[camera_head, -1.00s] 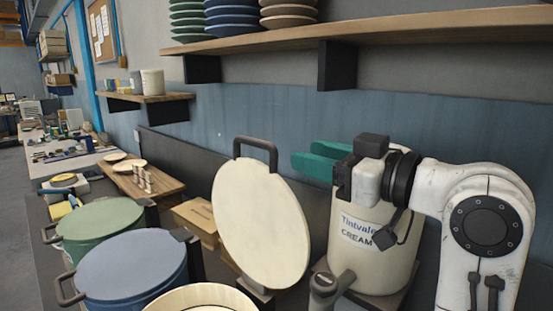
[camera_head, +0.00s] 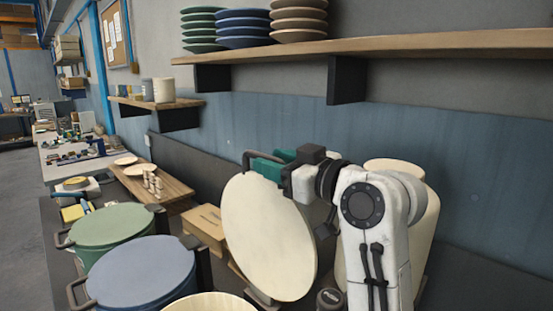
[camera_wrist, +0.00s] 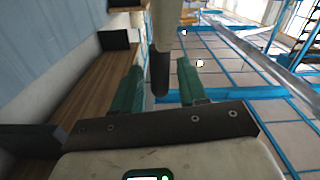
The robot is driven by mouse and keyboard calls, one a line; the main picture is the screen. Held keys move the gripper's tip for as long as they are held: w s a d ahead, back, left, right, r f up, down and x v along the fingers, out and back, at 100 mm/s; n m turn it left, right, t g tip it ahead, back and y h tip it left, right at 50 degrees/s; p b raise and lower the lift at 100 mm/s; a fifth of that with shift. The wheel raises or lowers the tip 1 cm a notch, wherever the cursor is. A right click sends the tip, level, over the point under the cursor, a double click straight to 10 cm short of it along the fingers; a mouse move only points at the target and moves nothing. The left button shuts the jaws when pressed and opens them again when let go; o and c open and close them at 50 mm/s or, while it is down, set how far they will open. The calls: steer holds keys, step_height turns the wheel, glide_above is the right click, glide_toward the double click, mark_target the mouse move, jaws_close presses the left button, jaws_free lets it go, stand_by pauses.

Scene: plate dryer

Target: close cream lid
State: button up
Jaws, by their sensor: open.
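The cream lid (camera_head: 268,238) stands raised and tilted on its hinge behind the cream pot (camera_head: 208,303), whose rim shows at the bottom edge. A dark handle (camera_head: 246,158) sits at the lid's top edge. My gripper (camera_head: 264,162), with teal fingers, is open at the top of the lid, close to the handle. In the wrist view, my gripper (camera_wrist: 160,67) has the dark handle (camera_wrist: 160,76) in the gap between its fingers, with the cream lid (camera_wrist: 163,22) seen edge-on beyond. I cannot tell whether either finger touches the handle.
A blue-lidded pot (camera_head: 140,272) and a green-lidded pot (camera_head: 110,225) stand closed to the left. A cream canister (camera_head: 428,235) is partly hidden behind my arm. A wooden shelf (camera_head: 430,48) with stacked plates runs above. A wooden box (camera_head: 203,228) sits behind the pots.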

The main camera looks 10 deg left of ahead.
jaws_close()
stand_by(0.4)
